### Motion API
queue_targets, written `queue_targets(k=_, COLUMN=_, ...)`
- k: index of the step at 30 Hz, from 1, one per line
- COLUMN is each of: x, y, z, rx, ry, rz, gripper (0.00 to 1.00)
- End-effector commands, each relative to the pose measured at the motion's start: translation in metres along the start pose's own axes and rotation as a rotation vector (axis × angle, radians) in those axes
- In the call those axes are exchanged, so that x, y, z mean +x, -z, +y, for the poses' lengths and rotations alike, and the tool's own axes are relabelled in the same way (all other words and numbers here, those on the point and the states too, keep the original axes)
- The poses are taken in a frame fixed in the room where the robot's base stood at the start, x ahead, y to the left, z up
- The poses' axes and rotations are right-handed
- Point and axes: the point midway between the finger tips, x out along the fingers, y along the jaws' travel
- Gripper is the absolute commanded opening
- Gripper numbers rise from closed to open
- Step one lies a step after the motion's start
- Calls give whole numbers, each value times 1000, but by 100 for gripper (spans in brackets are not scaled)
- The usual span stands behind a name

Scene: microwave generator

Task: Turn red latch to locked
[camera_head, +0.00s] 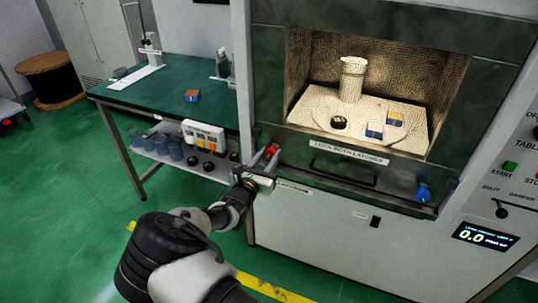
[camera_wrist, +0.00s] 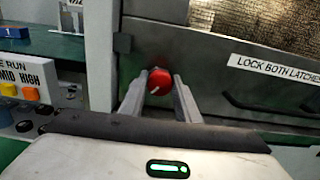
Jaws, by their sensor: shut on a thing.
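The red latch (camera_head: 271,150) is a round red knob at the lower left corner of the microwave door. In the wrist view the red latch (camera_wrist: 160,81) shows a pale mark on its face, slanting up to the right. My gripper (camera_head: 268,160) is at the latch, and in the wrist view its two fingers (camera_wrist: 160,88) stand on either side of the knob, shut on it. The fingers hide part of its sides. The label "LOCK BOTH LATCHES" (camera_wrist: 275,69) is to the right of it.
A blue latch (camera_head: 423,193) is at the door's lower right. The door window shows a pale cylinder (camera_head: 352,79) and small blocks inside. A green table (camera_head: 165,97) with a lower shelf of jars stands at left. A control panel (camera_head: 510,170) is at right.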

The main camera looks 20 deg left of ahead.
Motion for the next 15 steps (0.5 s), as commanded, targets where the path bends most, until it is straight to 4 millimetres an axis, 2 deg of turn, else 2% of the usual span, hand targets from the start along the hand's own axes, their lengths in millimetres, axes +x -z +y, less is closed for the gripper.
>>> queue_targets(k=15, x=0, y=0, z=-1, rx=467, ry=2, rz=1, gripper=7)
